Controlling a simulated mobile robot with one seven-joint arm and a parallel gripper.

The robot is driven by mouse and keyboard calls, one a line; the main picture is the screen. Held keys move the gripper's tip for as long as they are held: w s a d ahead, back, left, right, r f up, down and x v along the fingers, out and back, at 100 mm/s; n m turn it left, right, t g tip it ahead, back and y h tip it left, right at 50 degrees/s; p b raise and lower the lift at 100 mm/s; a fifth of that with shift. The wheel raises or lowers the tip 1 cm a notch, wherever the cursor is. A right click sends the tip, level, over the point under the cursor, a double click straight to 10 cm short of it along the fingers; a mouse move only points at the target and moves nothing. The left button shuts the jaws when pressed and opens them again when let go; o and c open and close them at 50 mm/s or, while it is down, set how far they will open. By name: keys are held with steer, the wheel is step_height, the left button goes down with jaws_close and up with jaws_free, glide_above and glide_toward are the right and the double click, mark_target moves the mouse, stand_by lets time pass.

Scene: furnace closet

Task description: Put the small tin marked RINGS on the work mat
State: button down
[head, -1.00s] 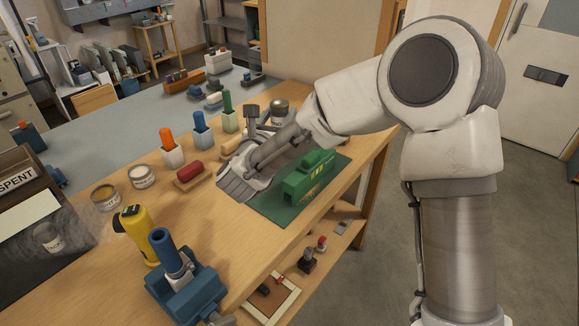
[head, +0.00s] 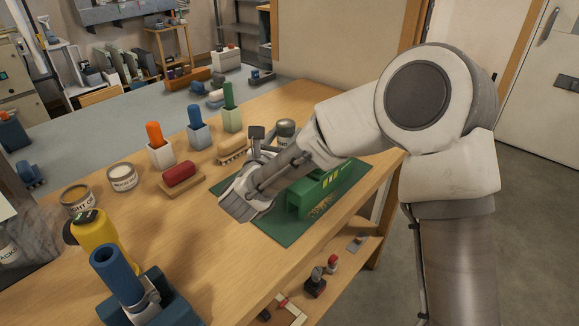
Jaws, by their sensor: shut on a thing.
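A small metal tin (head: 286,127) with a pale label shows just beyond my arm. I cannot read its label. My gripper (head: 270,136) is shut on this tin; my own arm and hand hide much of the grip. The tin is near the far side of the green work mat (head: 277,232), and I cannot tell whether it touches anything below. The mat lies on the wooden bench. A green locomotive body (head: 318,193) stands on it, partly behind my arm.
Two more tins (head: 76,198) (head: 122,177) stand at the left. A red cylinder on a wooden block (head: 181,176), a tan piece (head: 231,150) and orange, blue and green-handled holders stand left of the mat. A yellow tool (head: 98,236) and blue stand (head: 125,275) are in front.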

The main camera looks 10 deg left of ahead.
steer(key=shift+f+b, duration=0.5)
steer(key=shift+f, duration=2.55)
steer(key=shift+f+b, duration=0.2)
steer(key=shift+b, duration=0.1)
steer(key=c, duration=0.5)
jaws_free()
steer(key=shift+c, duration=0.2)
steer(key=shift+r+p, duration=0.2)
steer(key=shift+p, duration=0.1)
steer(key=shift+s, duration=0.3)
steer(key=s, duration=0.3)
steer(key=s+a, duration=0.1)
steer(key=s, duration=0.7)
steer(key=shift+s+a, duration=0.15)
steer(key=shift+a, duration=0.15)
